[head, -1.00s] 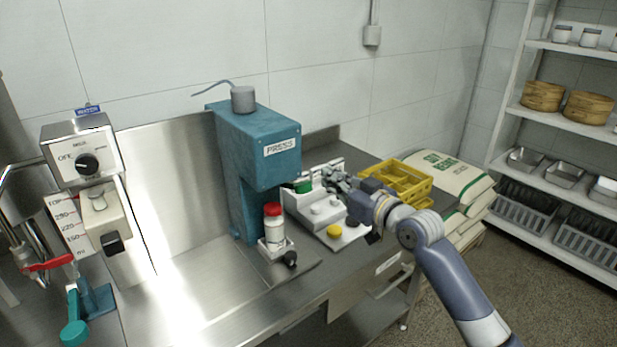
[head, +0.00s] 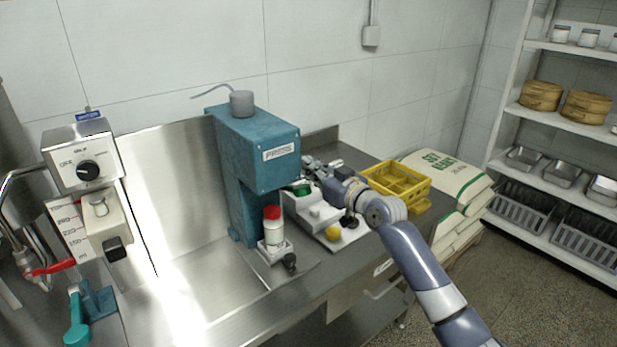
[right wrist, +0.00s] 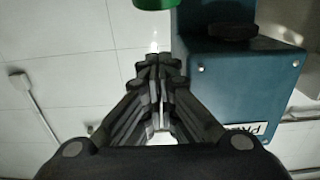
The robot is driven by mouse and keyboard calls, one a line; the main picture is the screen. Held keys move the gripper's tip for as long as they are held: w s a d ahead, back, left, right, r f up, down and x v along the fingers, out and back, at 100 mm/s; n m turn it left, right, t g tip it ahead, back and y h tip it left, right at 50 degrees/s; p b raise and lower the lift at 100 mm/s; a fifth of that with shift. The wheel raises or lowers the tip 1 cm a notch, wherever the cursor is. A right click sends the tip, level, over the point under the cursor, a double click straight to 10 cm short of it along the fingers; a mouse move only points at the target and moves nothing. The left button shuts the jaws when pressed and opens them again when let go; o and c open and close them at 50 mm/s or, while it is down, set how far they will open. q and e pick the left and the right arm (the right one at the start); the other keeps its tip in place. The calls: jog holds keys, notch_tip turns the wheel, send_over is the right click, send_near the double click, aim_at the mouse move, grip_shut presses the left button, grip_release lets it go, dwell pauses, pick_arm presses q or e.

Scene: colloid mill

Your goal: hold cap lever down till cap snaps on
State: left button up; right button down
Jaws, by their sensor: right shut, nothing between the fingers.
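The teal press (head: 262,153) stands on the steel counter. In front of it, a white bottle (head: 273,236) with a red cap (head: 271,212) stands upright in a small white holder (head: 276,255). A green part (head: 299,190), maybe the lever's end, shows beside the press; it is partly hidden, and I cannot tell if it is the cap lever. A green piece (right wrist: 155,4) also shows at the top of the right wrist view. My right gripper (head: 309,164) is shut and empty just right of the press, close to the green part; its fingers (right wrist: 155,64) appear apart from the green piece.
A white unit (head: 306,212) with a yellow knob (head: 333,233) sits under my right arm. A yellow crate (head: 425,187) and stacked sacks (head: 455,185) lie to the right. A mixer-like dispenser (head: 80,160) stands at the left. Bare steel counter (head: 205,285) lies left of the bottle.

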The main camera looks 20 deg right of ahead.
aim_at(308, 193)
jog(key=x, duration=0.2)
jog(key=shift+w, duration=0.25)
jog(key=f, duration=0.1)
jog(key=f+p, duration=0.1)
jog(key=shift+s+f, duration=0.3)
jog(key=shift+s, duration=0.1)
jog(key=shift+s+d+f, duration=0.2)
jog(key=shift+s+f, duration=0.15)
jog(key=shift+f, duration=0.25)
